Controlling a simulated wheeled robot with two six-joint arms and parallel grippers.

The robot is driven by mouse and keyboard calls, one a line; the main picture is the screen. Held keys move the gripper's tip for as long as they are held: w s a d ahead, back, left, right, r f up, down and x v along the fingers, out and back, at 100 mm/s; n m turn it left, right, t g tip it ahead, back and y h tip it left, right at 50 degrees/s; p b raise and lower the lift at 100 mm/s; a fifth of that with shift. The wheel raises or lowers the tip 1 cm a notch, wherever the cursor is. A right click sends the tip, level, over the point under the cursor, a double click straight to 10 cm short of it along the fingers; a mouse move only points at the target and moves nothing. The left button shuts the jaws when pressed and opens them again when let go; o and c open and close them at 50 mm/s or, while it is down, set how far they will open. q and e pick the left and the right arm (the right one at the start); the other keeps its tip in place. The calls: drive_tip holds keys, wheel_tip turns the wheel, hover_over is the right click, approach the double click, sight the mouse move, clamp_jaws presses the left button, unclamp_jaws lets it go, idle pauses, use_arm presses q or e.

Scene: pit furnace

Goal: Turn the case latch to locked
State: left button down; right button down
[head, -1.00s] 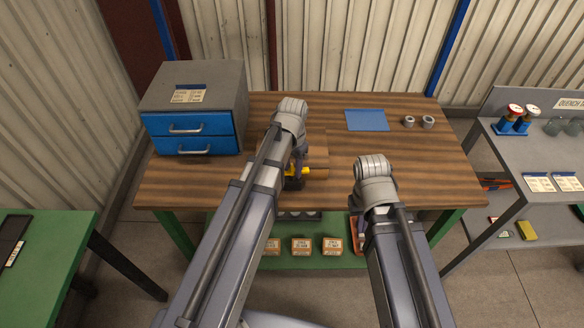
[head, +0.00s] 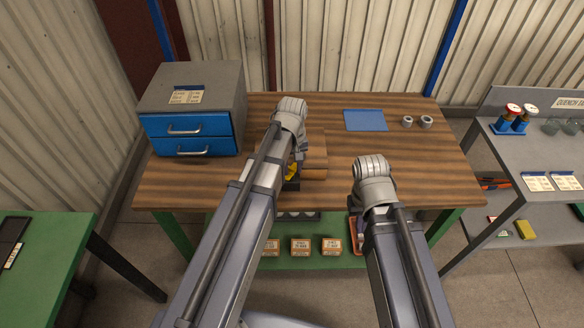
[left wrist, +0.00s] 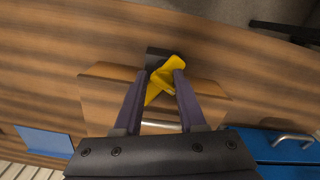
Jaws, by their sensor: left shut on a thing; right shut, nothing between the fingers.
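The case is a brown wooden box (head: 315,162) on the workbench, partly hidden behind my left arm; it also shows in the left wrist view (left wrist: 104,98). Its latch has a yellow handle (left wrist: 166,76) on a dark mount (left wrist: 154,57) at the case's edge. My left gripper (left wrist: 161,84) is shut on the yellow handle, which lies slantwise between the fingertips. In the head view the handle (head: 291,170) is mostly covered by my left gripper (head: 294,165). My right gripper (head: 359,226) is shut and empty in front of the bench, mostly hidden by its own wrist.
A grey cabinet with blue drawers (head: 190,132) stands left on the bench (head: 430,175). A blue mat (head: 366,120) and two grey rings (head: 426,121) lie at the back right. The bench's right part is largely clear. Small boxes (head: 301,246) sit on the shelf below.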

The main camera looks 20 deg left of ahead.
use_arm(q)
drive_tip(key=n, duration=0.2)
drive_tip(key=w+n, duration=0.1)
drive_tip(key=n, duration=0.2)
drive_tip(key=shift+a+n, duration=0.2)
drive_tip(key=shift+n, duration=0.1)
idle(0.5)
drive_tip(key=c, duration=0.9)
unclamp_jaws()
drive_tip(key=o, duration=0.5)
drive_tip(key=shift+a, duration=0.15)
drive_tip(key=shift+c, duration=0.2)
drive_tip(key=shift+s, duration=0.15)
drive_tip(key=shift+r, duration=0.1)
wheel_tip(320, 180, up, 8)
drive_tip(key=p, duration=0.8)
